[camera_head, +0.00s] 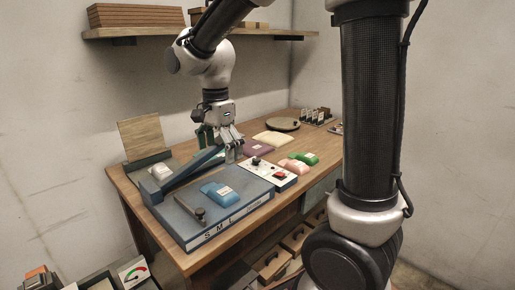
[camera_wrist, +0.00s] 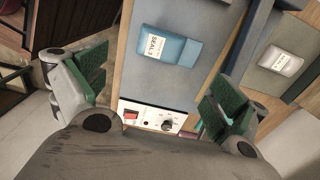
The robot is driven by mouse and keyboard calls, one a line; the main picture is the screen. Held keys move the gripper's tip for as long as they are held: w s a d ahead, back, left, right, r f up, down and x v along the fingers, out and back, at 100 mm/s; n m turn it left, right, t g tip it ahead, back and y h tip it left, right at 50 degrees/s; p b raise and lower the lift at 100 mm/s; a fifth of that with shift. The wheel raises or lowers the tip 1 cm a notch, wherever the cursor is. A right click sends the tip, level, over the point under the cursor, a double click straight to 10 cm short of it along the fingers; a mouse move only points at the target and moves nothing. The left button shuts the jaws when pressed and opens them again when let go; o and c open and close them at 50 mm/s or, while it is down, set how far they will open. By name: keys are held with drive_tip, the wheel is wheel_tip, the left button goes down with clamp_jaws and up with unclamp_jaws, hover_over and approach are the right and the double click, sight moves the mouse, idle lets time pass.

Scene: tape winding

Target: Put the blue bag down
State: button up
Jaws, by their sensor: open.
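The blue bag (camera_head: 220,193) lies flat on the blue-grey board (camera_head: 190,236), whose front edge is marked S, M, L. In the wrist view the blue bag (camera_wrist: 180,49) shows a white label and lies apart from the fingers. My gripper (camera_head: 230,155) is above and behind the board, near the blue bar. In the wrist view my gripper (camera_wrist: 160,92) has its green-padded fingers spread wide with nothing between them.
A control box (camera_head: 270,173) with a red switch stands right of the board. Green (camera_head: 304,158), pink (camera_head: 293,166), purple (camera_head: 257,148) and cream (camera_head: 273,138) bags lie behind it. A shelf (camera_head: 150,31) hangs above.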

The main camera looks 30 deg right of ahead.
drive_tip(key=s+d+r+n+t, duration=0.2)
drive_tip(key=s+d+n, duration=0.5)
drive_tip(key=s, duration=0.2)
drive_tip(key=s+d+r+n+t, duration=0.2)
drive_tip(key=s+d+r+n, duration=0.1)
drive_tip(key=s+d+n, duration=0.4)
drive_tip(key=s+d, duration=0.1)
drive_tip(key=s, duration=0.2)
drive_tip(key=shift+r, duration=0.15)
drive_tip(key=shift+c, duration=0.3)
